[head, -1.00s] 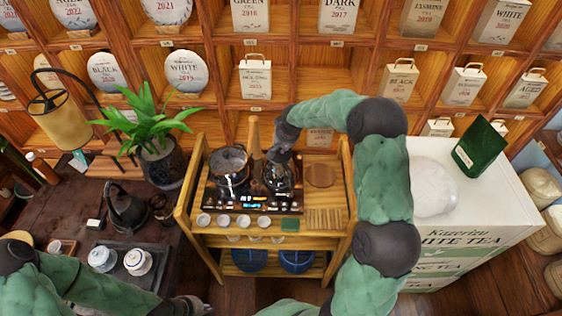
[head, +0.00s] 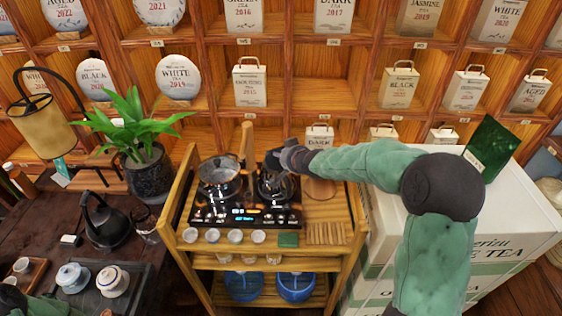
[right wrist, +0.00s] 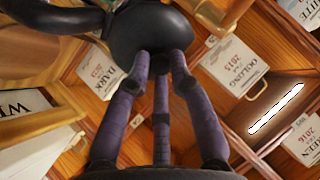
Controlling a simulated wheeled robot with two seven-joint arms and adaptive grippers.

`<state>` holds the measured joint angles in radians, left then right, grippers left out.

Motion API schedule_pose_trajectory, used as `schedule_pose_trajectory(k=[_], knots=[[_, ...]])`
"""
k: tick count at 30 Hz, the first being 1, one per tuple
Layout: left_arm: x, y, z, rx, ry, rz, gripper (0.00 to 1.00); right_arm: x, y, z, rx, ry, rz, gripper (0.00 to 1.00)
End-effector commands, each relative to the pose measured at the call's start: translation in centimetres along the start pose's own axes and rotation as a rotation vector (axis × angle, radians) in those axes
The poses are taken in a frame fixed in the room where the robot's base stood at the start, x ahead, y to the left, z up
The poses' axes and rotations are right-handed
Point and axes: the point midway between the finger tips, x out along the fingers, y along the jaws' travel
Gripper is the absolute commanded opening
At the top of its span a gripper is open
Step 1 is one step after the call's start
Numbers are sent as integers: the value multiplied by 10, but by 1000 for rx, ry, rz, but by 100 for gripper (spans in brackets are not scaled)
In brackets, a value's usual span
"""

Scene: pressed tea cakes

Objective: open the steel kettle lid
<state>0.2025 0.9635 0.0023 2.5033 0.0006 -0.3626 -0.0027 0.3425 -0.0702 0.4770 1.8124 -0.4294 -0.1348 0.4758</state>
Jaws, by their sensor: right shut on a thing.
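A dark, shiny kettle (head: 277,190) stands on the right burner of the two-burner stove; I take it to be the steel kettle. My right gripper (head: 279,163) reaches in from the right at its top and partly hides it, including the lid. In the right wrist view my gripper's purple fingers (right wrist: 160,58) are closed on a dark rounded part (right wrist: 152,28), with a curved dark bar (right wrist: 50,17) beside it. I cannot tell whether this part is the lid's knob or the handle.
A lidded pot (head: 220,178) stands on the left burner, with a wooden handle rising beside it. Small white cups (head: 235,236) line the cart's front. A potted plant (head: 150,175) and a black kettle (head: 104,222) stand at left. White boxes (head: 500,225) stand at right.

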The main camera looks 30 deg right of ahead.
Motion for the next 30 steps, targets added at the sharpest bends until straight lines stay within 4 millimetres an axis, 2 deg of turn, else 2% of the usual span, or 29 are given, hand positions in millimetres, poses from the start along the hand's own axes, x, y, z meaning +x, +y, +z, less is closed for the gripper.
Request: schedule_pose_trajectory(k=[1,3,15,22,30], knots=[[12,-4,0,0,0,0,0,0,3,4,0,31,-14,0],[21,-7,-1,0,0,0,0,-2,5,7,0,69,-34,0],[69,-25,-2,0,0,0,0,-13,10,17,0,261,-137,0],[86,-31,-3,0,0,0,0,-17,11,19,-1,325,-171,0],[93,-33,-3,0,0,0,0,-20,11,19,0,356,-188,0]])
